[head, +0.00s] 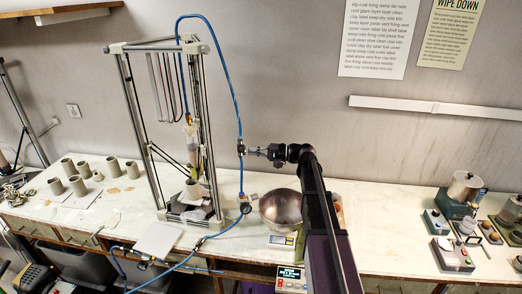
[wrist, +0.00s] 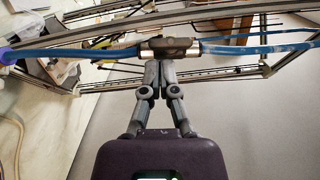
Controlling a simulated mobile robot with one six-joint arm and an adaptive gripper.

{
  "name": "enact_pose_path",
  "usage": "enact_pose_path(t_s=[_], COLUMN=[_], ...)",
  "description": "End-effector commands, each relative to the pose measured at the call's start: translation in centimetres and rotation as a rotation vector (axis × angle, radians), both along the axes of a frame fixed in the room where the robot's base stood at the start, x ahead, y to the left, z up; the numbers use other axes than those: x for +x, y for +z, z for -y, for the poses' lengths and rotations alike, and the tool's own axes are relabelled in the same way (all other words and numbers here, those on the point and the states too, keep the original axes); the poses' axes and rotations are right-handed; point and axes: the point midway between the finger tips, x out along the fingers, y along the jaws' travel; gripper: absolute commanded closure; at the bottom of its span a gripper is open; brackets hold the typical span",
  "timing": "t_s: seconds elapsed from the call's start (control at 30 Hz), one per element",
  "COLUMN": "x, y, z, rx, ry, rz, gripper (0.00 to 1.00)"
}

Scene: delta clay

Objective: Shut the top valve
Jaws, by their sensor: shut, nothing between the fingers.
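The top valve (head: 241,147) is a small inline fitting on the blue hose, right of the metal frame in the head view. In the wrist view the valve (wrist: 168,47) has a dark body between metal collars, with blue hose at both ends. My gripper (head: 250,150) is at the valve, its fingertips right beside it. In the wrist view my gripper (wrist: 158,65) has its fingers together, empty, just below the valve body. I cannot tell whether they touch it. The valve's handle position is not clear.
The frame (head: 126,100) with a clay extruder stands left of my gripper. A metal bowl (head: 282,208) and a scale (head: 281,241) sit below my arm. Clay cylinders (head: 77,186) stand at left. The wall behind is clear near the hose.

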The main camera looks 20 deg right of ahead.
Motion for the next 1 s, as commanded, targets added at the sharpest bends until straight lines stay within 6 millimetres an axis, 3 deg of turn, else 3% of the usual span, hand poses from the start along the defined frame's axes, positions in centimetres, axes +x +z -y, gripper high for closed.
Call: enact_pose_path(t_s=[1.0], x=[-0.2], y=[-0.1], z=[-1.9], rx=[0.039], ry=[0.010], rz=[-0.018], gripper=[1.00])
